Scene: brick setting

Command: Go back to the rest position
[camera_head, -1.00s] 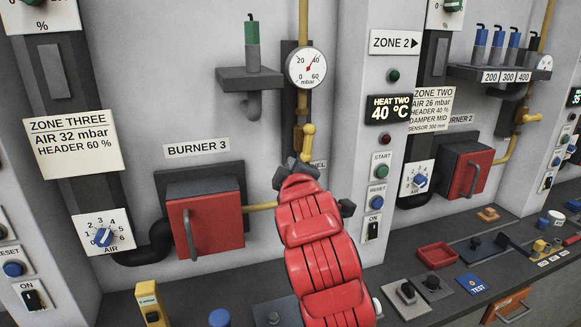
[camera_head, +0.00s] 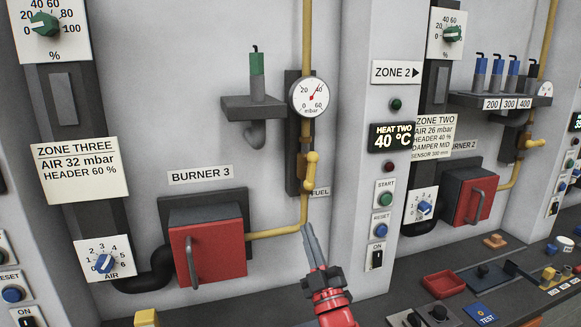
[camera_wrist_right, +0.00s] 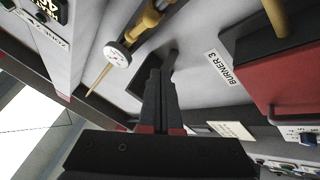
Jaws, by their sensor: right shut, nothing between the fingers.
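My right gripper (camera_head: 311,246) is at the lower middle of the head view, on its red arm. Its dark fingers are together, with nothing between them, and point up toward the yellow fuel pipe (camera_head: 305,212). In the wrist view the closed fingers (camera_wrist_right: 160,88) point at the grey wall. I cannot tell from the head view whether the fingertips touch the pipe or wall. My left gripper is not in view.
The red burner box (camera_head: 207,252) is left of the gripper. The pressure gauge (camera_head: 312,96) and yellow valve handle (camera_head: 312,170) are above it. The zone 2 pillar with its buttons (camera_head: 383,195) stands to the right. A counter with a red tray (camera_head: 443,285) is lower right.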

